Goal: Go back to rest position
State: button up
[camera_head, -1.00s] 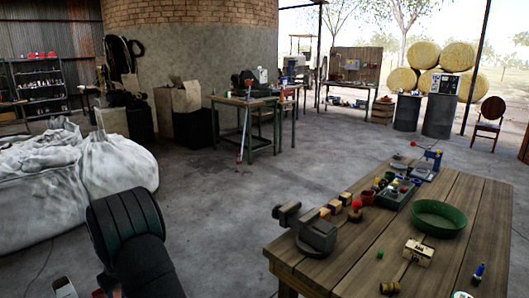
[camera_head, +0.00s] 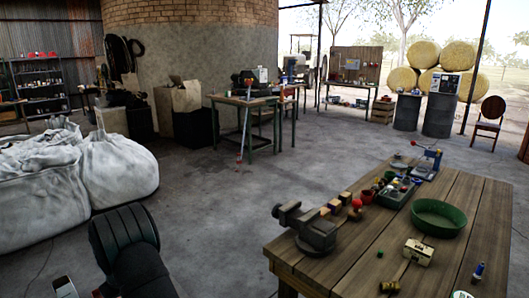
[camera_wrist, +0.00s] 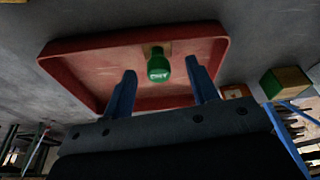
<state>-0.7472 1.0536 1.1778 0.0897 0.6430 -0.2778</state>
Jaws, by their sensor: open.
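My gripper (camera_wrist: 161,70) shows in the wrist view with two blue fingers spread apart, with nothing gripped between them. Beyond the fingers is a shallow red tray (camera_wrist: 90,62) with a raised rim. A green rounded object (camera_wrist: 157,66) with pale lettering is in the tray, seen between the fingertips. I cannot tell how far it is from them. In the head view my dark arm fills the lower left, apart from the workbench, and the gripper itself is out of sight.
A wooden workbench (camera_head: 350,272) stands at right with a vise (camera_head: 314,232), a green round tray (camera_head: 438,217), small blocks and several tools. White sacks (camera_head: 115,170) lie at left. The concrete floor (camera_head: 215,215) between is clear.

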notch_tip(320, 180, up, 2)
jog(key=w+d+r, duration=0.2)
jog(key=d+r, duration=0.5)
jog(key=d, duration=0.5)
jog(key=s+a+f, duration=0.2)
jog(key=s+a, duration=0.3)
jog(key=a, duration=0.4)
jog(key=s+a+f, duration=0.2)
jog(key=s+a, duration=0.2)
jog(key=a, duration=0.6)
jog(key=s+a+f, duration=0.2)
jog(key=s+a, duration=0.3)
jog(key=a, duration=0.4)
jog(key=shift+s+a+f, duration=0.3)
jog(key=shift+s+a, duration=0.05)
jog(key=w+d+r, duration=0.3)
jog(key=w+d, duration=0.2)
jog(key=d, duration=0.3)
jog(key=w+d+r, duration=0.3)
jog(key=w+d, duration=0.2)
jog(key=d, duration=0.3)
jog(key=shift+d, duration=0.4)
jog(key=shift+a, duration=0.1)
